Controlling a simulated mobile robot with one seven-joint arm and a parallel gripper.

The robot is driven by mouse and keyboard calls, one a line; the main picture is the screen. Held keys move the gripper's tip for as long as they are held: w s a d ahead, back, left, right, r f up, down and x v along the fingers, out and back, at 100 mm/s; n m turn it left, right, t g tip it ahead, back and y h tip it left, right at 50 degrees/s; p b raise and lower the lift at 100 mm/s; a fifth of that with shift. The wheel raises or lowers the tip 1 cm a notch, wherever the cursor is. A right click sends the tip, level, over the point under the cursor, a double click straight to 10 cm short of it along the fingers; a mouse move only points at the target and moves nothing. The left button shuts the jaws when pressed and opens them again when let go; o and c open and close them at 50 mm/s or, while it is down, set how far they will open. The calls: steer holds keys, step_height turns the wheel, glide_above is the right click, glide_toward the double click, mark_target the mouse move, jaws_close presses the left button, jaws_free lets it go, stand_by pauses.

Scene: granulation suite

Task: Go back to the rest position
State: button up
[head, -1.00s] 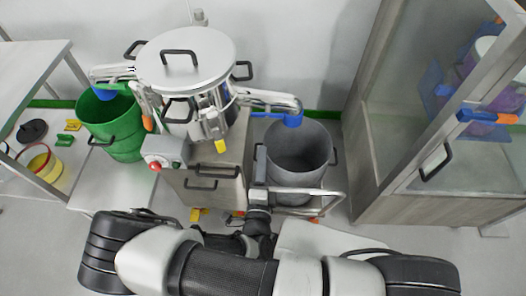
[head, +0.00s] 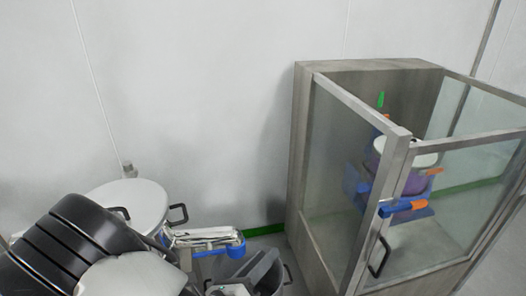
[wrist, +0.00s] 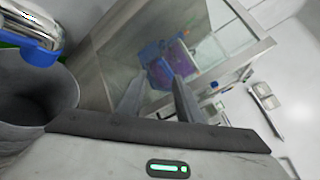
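My gripper (wrist: 158,84) shows in the wrist view with its two dark fingers apart and nothing between them. The fingers point towards the glass-walled cabinet (wrist: 118,50), which is some distance beyond them. In the head view, links of my arm fill the lower left corner. A grey part near the bottom middle may be my gripper, but I cannot tell for sure.
The steel machine's round lid (head: 145,203) and blue-tipped spout (head: 228,252) are beside my arm. A grey bin (wrist: 45,100) stands close left of my gripper. The glass cabinet (head: 318,200) at right holds a purple container (head: 415,184). The wall above is clear.

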steer(key=s+d+r+m+g+y+p, duration=0.15)
steer(key=s+d+r+m+g, duration=0.25)
steer(key=d+r+m+g, duration=0.5)
steer(key=s+d+r+m+g+y+p, duration=0.1)
steer(key=s+d+r+m+g+p, duration=0.45)
steer(key=m, duration=0.85)
step_height(320, 180, up, 18)
steer(key=s+m+t+y, duration=0.1)
steer(key=m+t+y, duration=0.2)
steer(key=m, duration=0.4)
steer(key=s+m+t+y+p, duration=0.1)
steer(key=m+t+y, duration=0.2)
steer(key=m, duration=0.4)
steer(key=shift+s+r+m+y, duration=0.2)
steer(key=shift+s+m+y, duration=0.15)
steer(key=shift+y, duration=0.2)
steer(key=shift+a, duration=0.15)
